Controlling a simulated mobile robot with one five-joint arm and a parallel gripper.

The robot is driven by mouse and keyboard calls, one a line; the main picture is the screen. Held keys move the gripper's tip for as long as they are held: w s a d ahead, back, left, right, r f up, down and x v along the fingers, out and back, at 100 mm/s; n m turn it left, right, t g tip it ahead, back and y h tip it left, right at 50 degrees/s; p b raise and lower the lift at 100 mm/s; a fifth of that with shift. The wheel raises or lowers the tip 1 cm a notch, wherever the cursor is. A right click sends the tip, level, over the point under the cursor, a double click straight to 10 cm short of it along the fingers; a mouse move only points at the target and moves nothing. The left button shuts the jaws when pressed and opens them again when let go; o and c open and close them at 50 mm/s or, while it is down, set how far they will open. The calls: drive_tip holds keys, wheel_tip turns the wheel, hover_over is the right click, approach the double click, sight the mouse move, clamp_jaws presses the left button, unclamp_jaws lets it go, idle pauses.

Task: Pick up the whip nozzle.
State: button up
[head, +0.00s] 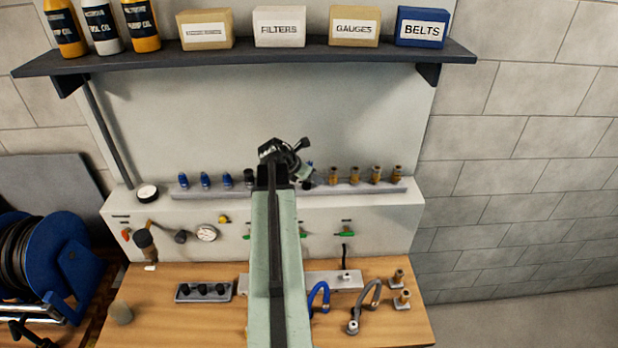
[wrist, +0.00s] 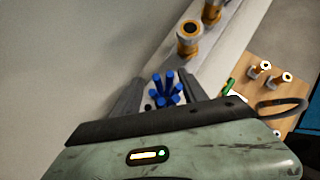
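The whip nozzle, as I take it, is a cluster of blue prongs (wrist: 166,90) in the wrist view, between the two fingers of my gripper (wrist: 160,88). The fingers stand apart, with a narrow gap at the left one; contact at the right one is unclear. The nozzle's lower part is hidden by my gripper body. In the head view my gripper (head: 286,152) is over the ledge rack, and only a bit of blue (head: 309,166) shows beside it.
Brass fittings (head: 355,175) stand in a row just right of my gripper; they also show close by in the wrist view (wrist: 190,38). Blue-tipped fittings (head: 205,180) stand to the left. A shelf (head: 250,58) with boxes hangs above. Hoses (head: 368,300) lie on the bench.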

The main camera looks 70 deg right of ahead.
drive_tip(key=shift+w, duration=0.15)
drive_tip(key=p+v, duration=0.5)
drive_tip(key=v, duration=0.2)
drive_tip(key=shift+a+r+p, duration=0.25)
drive_tip(key=shift+a+p, duration=0.1)
drive_tip(key=shift+p, duration=0.05)
